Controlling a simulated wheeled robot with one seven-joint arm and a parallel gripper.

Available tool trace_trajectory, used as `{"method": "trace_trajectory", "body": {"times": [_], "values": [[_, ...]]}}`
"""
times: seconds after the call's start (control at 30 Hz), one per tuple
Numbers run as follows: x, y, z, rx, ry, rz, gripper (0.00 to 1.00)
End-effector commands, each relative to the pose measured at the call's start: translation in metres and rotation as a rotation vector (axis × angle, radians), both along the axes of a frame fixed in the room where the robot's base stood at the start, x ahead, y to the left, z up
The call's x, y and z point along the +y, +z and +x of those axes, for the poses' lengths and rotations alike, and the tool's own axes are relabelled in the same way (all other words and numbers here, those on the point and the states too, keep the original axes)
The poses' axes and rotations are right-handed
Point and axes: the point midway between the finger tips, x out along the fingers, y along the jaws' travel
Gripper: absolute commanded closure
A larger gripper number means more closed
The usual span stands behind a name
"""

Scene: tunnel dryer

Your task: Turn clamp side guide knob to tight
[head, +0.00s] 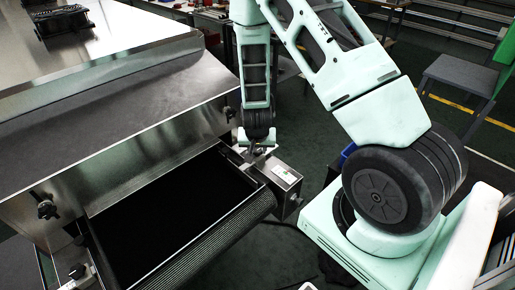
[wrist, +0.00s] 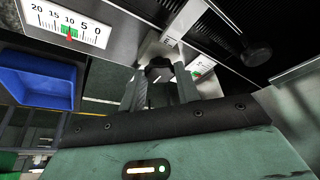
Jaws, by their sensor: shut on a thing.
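In the wrist view, a dark knob (wrist: 158,70) sits between the two fingers of my gripper (wrist: 160,88), below a light metal bracket. My gripper is shut on this knob. In the head view, my gripper (head: 258,146) reaches down at the far side of the dryer's belt mouth, beside the side rail; the held knob is too small to make out there. A white scale (wrist: 66,26) with a red pointer shows at upper left in the wrist view. The knob's exact turn angle cannot be read.
The black conveyor belt (head: 165,215) runs out of the steel dryer housing (head: 110,110). A grey box (head: 273,180) is mounted at the belt's end. Another black knob (head: 45,207) is on the housing's left side. A blue bin (wrist: 38,80) shows in the wrist view.

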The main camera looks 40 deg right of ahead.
Motion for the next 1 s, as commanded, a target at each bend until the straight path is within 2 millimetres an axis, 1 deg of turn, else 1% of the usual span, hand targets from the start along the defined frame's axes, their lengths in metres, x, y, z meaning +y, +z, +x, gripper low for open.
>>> {"method": "trace_trajectory", "body": {"times": [0.5, 0.53, 0.57, 0.6, 0.87, 1.0], "values": [[-0.0001, 0.0001, 0.0005, -0.001, -0.018, 0.0, 0.91], [-0.0001, 0.0001, 0.0005, -0.001, -0.017, 0.0, 0.59], [-0.0001, 0.0001, 0.0005, -0.001, -0.017, 0.0, 0.51], [0.0, 0.0, 0.0004, -0.001, -0.017, 0.0, 0.46], [0.0002, 0.0004, 0.0003, 0.0, -0.016, 0.0, 0.46], [0.0024, 0.0077, -0.001, -0.002, -0.015, -0.001, 0.46]]}}
